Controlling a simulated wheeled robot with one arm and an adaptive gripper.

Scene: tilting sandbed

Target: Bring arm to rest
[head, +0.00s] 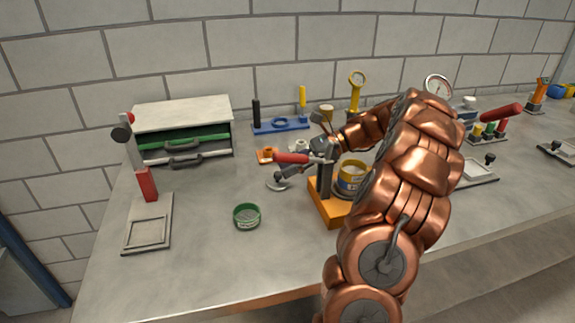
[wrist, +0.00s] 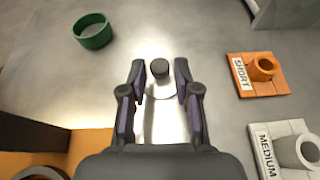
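My gripper (wrist: 160,82) is open in the wrist view, its two dark fingers spread apart. A dark round knob (wrist: 160,67) on a pale, shiny piece shows between the fingertips. I cannot tell how far below them it is. In the head view a silvery round piece (head: 277,185) lies on the table there. I see nothing held in the fingers.
An orange-based press (head: 328,212) with a yellow can (head: 352,172) is close to my arm. Orange SHORT (wrist: 262,70) and grey MEDIUM (wrist: 290,150) blocks are right of the fingers. A drawer cabinet (head: 182,112) stands at the back left.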

